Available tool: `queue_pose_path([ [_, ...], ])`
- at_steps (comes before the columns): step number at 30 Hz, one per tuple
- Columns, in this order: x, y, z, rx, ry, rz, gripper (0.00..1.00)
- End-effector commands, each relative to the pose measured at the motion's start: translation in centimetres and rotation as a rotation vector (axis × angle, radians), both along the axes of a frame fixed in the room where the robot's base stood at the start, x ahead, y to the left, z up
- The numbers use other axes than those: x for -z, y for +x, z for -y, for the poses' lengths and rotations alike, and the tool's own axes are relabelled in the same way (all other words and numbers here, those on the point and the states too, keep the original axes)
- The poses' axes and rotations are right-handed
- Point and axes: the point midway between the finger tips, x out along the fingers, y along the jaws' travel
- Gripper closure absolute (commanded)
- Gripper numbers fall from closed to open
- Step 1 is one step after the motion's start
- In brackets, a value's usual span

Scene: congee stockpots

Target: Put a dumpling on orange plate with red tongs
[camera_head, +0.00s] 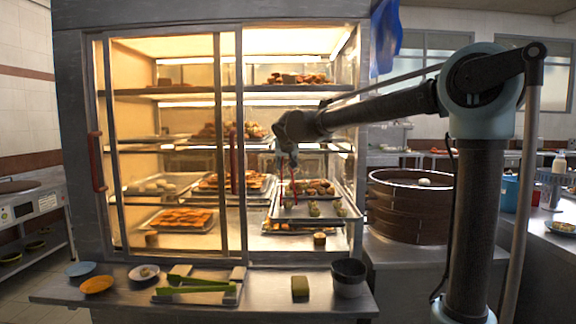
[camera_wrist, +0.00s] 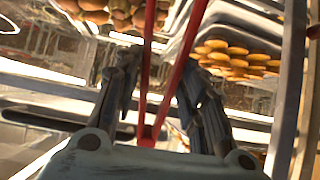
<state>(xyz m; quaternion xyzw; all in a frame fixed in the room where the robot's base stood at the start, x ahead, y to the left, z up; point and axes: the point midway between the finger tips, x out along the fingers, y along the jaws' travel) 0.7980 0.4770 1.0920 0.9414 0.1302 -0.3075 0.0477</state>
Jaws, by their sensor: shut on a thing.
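The orange plate (camera_head: 97,285) lies on the front counter at the far left, with nothing visible on it. My gripper (camera_head: 289,160) is inside the open right side of the display cabinet, shut on the red tongs (camera_head: 292,188). The tongs' arms hang down over a tray (camera_head: 325,218) of small pale and greenish pieces (camera_head: 315,210), perhaps dumplings. I cannot tell whether the tips touch or hold one. In the wrist view, the red tongs (camera_wrist: 147,112) run up between the fingers of my gripper (camera_wrist: 160,82). Their tips are out of that view.
A glass cabinet (camera_head: 229,130) with shelves of pastries surrounds my gripper. On the counter are a blue plate (camera_head: 80,269), a small white dish (camera_head: 143,273), green tongs (camera_head: 195,282) on a tray and a dark bowl (camera_head: 348,275). A round steamer (camera_head: 408,210) stands at right.

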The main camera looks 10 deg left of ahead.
Motion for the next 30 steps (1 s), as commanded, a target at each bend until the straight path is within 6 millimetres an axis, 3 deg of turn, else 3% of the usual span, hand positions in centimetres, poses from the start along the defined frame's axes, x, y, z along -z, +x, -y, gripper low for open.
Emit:
queue_pose_path([
  [1, 0.0, 0.0, 0.0, 0.000, 0.000, 0.000, 0.82],
  [3, 0.0, 0.0, 0.0, 0.000, 0.000, 0.000, 0.98],
  [4, 0.0, 0.0, 0.0, 0.000, 0.000, 0.000, 1.00],
  [11, -0.4, 0.0, 0.0, 0.000, 0.000, 0.000, 1.00],
  [30, -6.5, 0.0, 0.0, 0.000, 0.000, 0.000, 1.00],
])
